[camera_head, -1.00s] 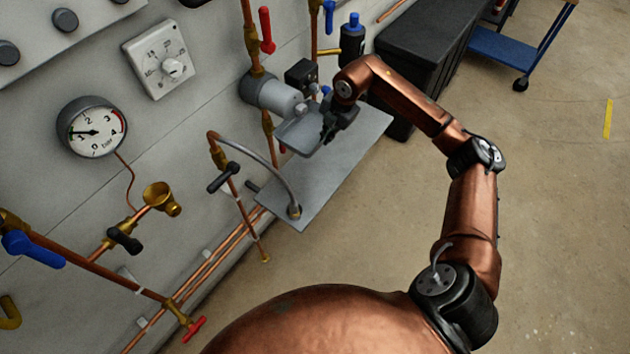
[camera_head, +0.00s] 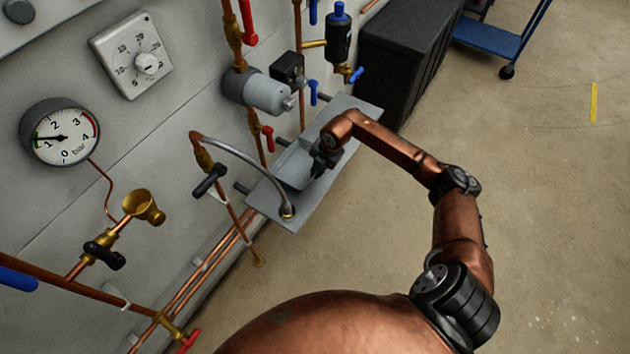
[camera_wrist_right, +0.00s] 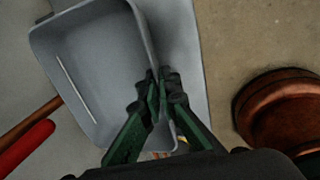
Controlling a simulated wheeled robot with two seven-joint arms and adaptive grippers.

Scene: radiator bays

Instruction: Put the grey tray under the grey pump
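The grey tray (camera_head: 291,166) is a shallow open tray, low over the grey shelf plate (camera_head: 333,152). I cannot tell whether its base touches the plate. My right gripper (camera_head: 319,167) is shut on the tray's near side wall. In the right wrist view the fingers (camera_wrist_right: 160,92) pinch the rim of the tray (camera_wrist_right: 92,62), which looks empty. The grey pump (camera_head: 262,93), a cylinder on a copper pipe, sticks out of the wall above the shelf, up and left of the tray in the head view. My left gripper is not in view.
A grey hose (camera_head: 248,157) curves down to the shelf's near end. A red-handled valve (camera_head: 267,138) hangs by the pipe beside the tray. A black bin (camera_head: 400,65) stands past the shelf's far end.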

